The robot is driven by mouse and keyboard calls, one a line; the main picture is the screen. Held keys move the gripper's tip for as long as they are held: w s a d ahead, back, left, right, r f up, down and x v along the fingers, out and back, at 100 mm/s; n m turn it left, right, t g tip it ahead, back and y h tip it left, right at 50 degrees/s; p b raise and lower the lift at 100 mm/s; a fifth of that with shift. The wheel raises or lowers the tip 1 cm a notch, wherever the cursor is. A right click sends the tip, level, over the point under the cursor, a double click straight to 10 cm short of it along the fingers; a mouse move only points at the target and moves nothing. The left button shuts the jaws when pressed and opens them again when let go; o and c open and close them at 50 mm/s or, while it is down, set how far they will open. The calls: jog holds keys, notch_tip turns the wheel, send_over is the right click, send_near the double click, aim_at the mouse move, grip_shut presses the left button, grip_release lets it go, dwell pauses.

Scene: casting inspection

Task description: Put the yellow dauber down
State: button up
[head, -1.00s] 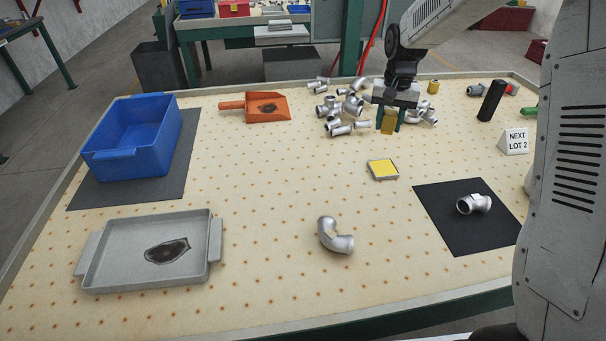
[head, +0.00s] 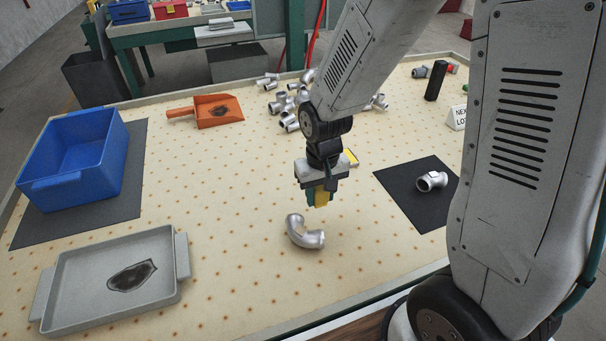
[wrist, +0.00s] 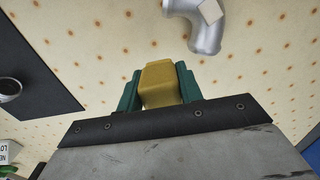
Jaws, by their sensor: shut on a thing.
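The yellow dauber (head: 322,199) is held between the green fingers of my gripper (head: 320,196). It also shows in the wrist view (wrist: 160,84), with my gripper (wrist: 160,90) shut on it. In the head view my gripper hangs above the table, just behind a silver pipe elbow (head: 304,232). The elbow also shows in the wrist view (wrist: 205,30), ahead of the dauber and apart from it. A yellow-topped pad (head: 350,157) is mostly hidden behind my gripper.
A black mat (head: 400,185) with a silver fitting (head: 431,182) lies at right. A grey tray (head: 70,306) and blue bin (head: 88,150) stand at left. An orange scoop (head: 225,103) and a pile of silver fittings (head: 290,110) lie at the back. The middle left of the table is clear.

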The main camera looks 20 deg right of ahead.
jog(key=w, duration=0.5)
jog(key=w+d+f, duration=0.1)
jog(key=w, duration=0.9)
jog(key=shift+d+f, duration=0.3)
jog(key=shift+w+f, duration=0.2)
jog(key=shift+f, duration=1.55)
jog(key=o, duration=1)
jog(key=shift+f, duration=0.15)
jog(key=shift+o, duration=0.2)
